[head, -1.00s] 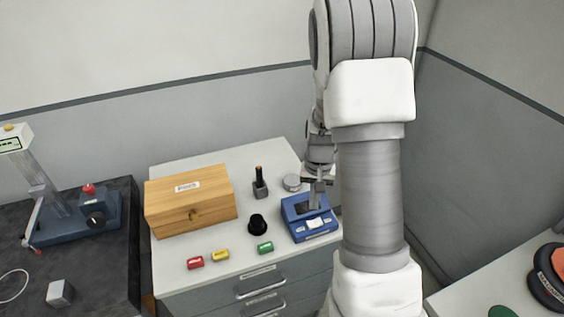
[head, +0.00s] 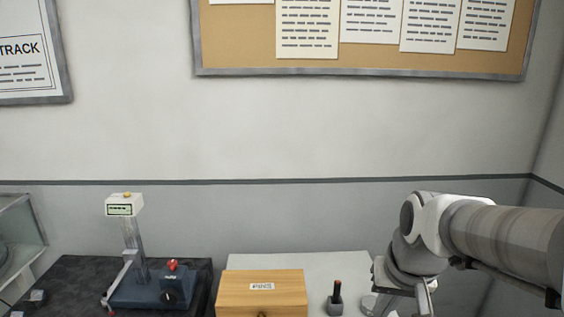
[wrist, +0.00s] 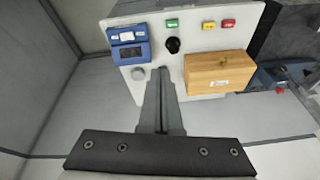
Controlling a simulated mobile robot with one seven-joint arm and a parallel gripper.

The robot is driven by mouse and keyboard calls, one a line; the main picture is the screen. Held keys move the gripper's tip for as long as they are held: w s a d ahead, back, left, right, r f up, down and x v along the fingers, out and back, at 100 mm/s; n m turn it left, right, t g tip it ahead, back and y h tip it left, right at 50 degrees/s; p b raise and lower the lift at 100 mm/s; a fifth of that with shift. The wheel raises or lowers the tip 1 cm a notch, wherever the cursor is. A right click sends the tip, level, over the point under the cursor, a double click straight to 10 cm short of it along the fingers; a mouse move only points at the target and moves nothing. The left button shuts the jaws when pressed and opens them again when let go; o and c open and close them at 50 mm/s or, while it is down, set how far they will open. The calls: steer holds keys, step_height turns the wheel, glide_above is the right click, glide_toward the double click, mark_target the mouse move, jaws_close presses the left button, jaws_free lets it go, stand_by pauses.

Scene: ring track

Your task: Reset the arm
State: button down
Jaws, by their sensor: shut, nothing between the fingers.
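My gripper (wrist: 162,72) shows in the wrist view, its two fingers together with nothing between them. It hangs in the air above the white cabinet top (wrist: 205,38), clear of the things on it. In the head view my arm reaches in from the right edge, and the gripper's tips are cut off at the bottom of the picture.
A wooden box (head: 262,292) and a dark stamp-like item in a holder (head: 336,300) stand on the cabinet. The wrist view shows a blue device (wrist: 130,45), a black knob (wrist: 173,45) and green (wrist: 172,22), yellow (wrist: 208,25) and red (wrist: 229,23) blocks. A blue-based press (head: 150,285) stands left.

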steer(key=s+a+r+n+t, duration=0.2)
steer(key=s+a+r, duration=0.1)
steer(key=s, duration=0.6)
steer(key=shift+r, duration=0.65)
steer(key=shift+d, duration=0.1)
